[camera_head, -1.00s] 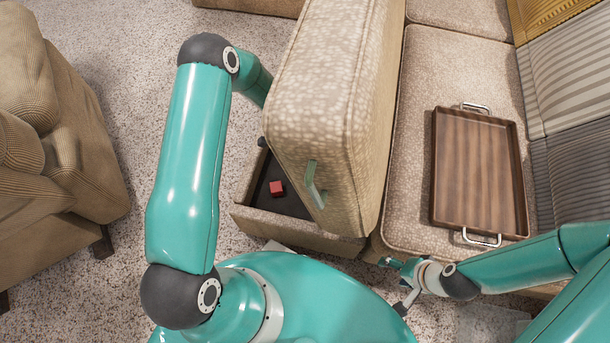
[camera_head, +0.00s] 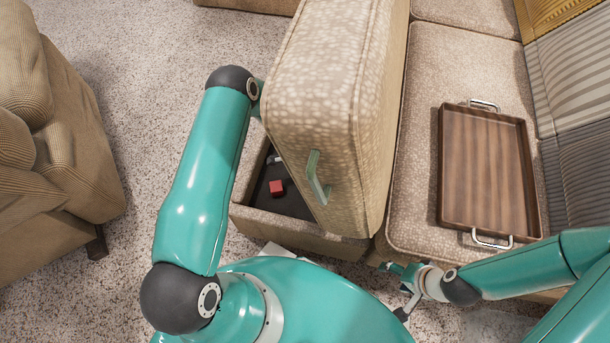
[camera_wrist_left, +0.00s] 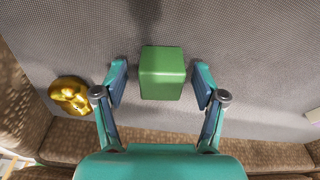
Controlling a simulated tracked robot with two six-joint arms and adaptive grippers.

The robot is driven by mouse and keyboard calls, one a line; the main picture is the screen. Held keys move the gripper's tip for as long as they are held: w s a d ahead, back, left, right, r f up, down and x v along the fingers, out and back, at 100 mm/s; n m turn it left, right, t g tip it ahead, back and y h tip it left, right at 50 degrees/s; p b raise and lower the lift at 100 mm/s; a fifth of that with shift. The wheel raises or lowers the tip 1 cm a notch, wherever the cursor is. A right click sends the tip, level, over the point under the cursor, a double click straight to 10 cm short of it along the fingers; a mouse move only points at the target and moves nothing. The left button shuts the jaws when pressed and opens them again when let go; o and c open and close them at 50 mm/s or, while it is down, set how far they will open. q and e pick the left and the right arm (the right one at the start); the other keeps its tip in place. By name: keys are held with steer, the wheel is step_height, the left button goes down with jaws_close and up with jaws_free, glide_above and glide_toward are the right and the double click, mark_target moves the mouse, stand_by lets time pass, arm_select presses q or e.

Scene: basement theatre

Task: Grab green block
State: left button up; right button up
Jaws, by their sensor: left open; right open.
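The green block (camera_wrist_left: 162,73) shows in the left wrist view on a grey floor inside an upholstered compartment. My left gripper (camera_wrist_left: 161,84) is open, with one finger on each side of the block and a gap to each. I cannot tell how far below the fingertips the block lies. In the head view the block and my left gripper are hidden behind the raised padded lid (camera_head: 325,110). My right gripper (camera_head: 393,287) is open and empty in front of the sofa.
A red block (camera_head: 277,188) lies in the open compartment (camera_head: 300,227) under the lid. A gold object (camera_wrist_left: 70,94) lies left of the green block in the wrist view. A wooden tray (camera_head: 487,170) sits on the sofa seat. An armchair (camera_head: 55,160) stands at left.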

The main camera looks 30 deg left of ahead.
arm_select(q)
steer(key=shift+c, duration=0.3)
steer(key=c, duration=1)
steer(key=shift+r, duration=0.2)
